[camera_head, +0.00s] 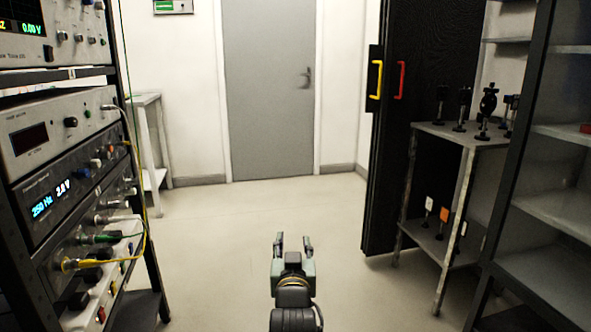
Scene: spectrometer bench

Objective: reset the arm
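My gripper (293,243) is at the bottom middle of the head view, at the end of my arm, above the pale floor. Its two fingers stand apart and point away from me toward the door. Nothing shows between the fingers. Only the last part of my arm is in view.
An instrument rack (70,165) with cables stands close on the left. A tall black cabinet (418,100), a small table (455,137) with optical posts and an open shelf (560,210) stand on the right. The floor (250,215) toward the grey door (265,95) is clear.

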